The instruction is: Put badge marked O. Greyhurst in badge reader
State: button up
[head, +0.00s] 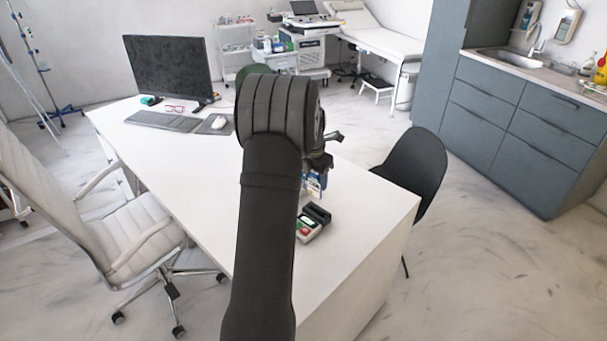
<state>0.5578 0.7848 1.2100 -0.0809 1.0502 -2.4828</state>
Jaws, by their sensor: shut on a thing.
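My gripper (317,168) is above the white desk, right of my dark arm, and partly hidden by it. It is shut on a small blue and white badge (314,187), which hangs below the fingers. The name on the badge is too small to read. A small device that looks like the badge reader (308,230), with a pale body, a dark top part, and red and green marks, lies on the desk just below the badge in the picture. The badge's lower edge appears close to the reader's dark part; I cannot tell if they touch.
The white desk (370,215) is bare right of the reader. A monitor (170,68), keyboard (163,120), mouse (219,122) and red glasses (175,108) are at its far left. A white chair (75,205) stands left, a black chair (415,170) right.

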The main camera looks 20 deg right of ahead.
aim_at(318, 198)
jog(key=shift+s+d+f, duration=0.2)
jog(key=shift+s+f, duration=0.15)
jog(key=shift+s, duration=0.4)
jog(key=shift+f, duration=1.95)
jog(key=shift+f, duration=2.2)
dwell(0.4)
jog(key=o, duration=1.3)
jog(key=shift+r, duration=3.5)
